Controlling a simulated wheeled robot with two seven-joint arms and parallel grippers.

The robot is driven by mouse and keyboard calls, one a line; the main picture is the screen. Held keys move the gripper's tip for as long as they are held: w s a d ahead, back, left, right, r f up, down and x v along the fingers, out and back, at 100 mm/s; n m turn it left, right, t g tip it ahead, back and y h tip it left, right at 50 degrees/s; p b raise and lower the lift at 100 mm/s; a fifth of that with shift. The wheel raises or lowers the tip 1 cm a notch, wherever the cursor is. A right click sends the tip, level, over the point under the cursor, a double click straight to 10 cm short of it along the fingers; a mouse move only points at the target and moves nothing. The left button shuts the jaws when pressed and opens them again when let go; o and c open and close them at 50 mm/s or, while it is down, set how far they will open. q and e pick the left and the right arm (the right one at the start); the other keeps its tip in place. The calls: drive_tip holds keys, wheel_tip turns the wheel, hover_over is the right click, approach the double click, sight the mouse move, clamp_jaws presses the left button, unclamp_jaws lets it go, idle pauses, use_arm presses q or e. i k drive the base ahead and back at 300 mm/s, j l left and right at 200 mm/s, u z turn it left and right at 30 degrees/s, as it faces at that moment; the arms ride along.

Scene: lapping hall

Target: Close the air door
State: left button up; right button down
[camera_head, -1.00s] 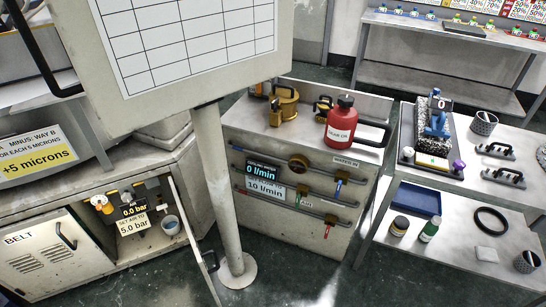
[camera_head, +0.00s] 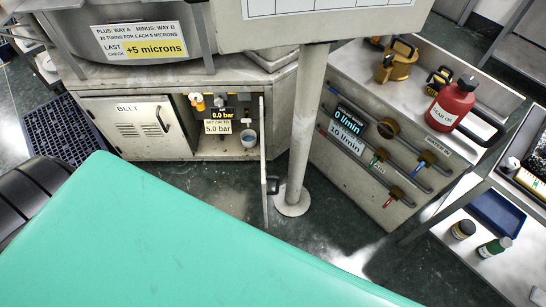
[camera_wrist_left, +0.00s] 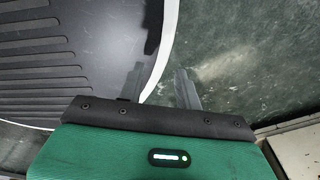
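The air door (camera_head: 264,165) stands swung open in the head view, seen almost edge-on, at the right side of the air compartment (camera_head: 206,147). Its dark handle (camera_head: 272,186) is on the door's free part, near the post. Inside the open compartment are a yellow-capped fitting, a 0.0 bar display (camera_head: 222,114) and a small cup (camera_head: 250,137). My left gripper (camera_wrist_left: 160,85) shows only in the left wrist view, with its two fingers apart and nothing between them, above the floor. My right gripper is in neither current view.
The BELT door (camera_head: 140,127) beside the compartment is shut. A post (camera_head: 304,135) on a round foot (camera_head: 292,202) stands just right of the air door. A water cabinet (camera_head: 365,160) is further right. Floor before the air door is partly bare; my teal body part covers the lower view.

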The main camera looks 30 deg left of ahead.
sight(262, 109)
drive_tip(key=i+l+u, duration=0.35)
drive_tip(key=i+l, duration=0.55)
drive_tip(key=i+u, duration=0.1)
drive_tip(key=u, duration=1.3)
